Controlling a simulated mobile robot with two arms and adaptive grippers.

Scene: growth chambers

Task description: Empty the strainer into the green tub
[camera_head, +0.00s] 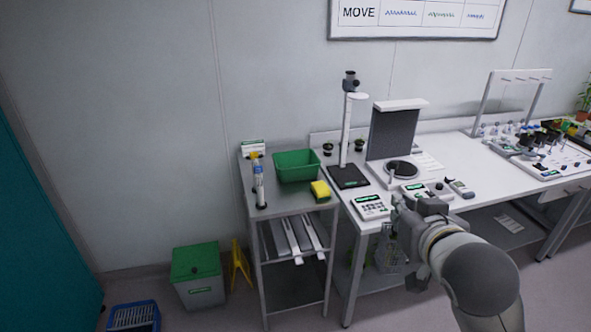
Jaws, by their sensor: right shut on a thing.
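The green tub (297,167) is an open rectangular container standing upright on top of a grey cart. My right gripper (400,212) is at the front edge of the white bench, to the right of the tub and apart from it. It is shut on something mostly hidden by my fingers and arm. A greyish, mesh-like shape (391,256) shows just below the gripper and may be the strainer; its contents cannot be made out. My left gripper is out of view.
The grey cart (245,184) also bears a yellow sponge (320,190) and a bottle (259,189). The white bench (452,158) holds a stand (347,135), a keypad device (370,207) and other instruments. A green-lidded bin (197,262) and a blue basket (133,317) are on the floor.

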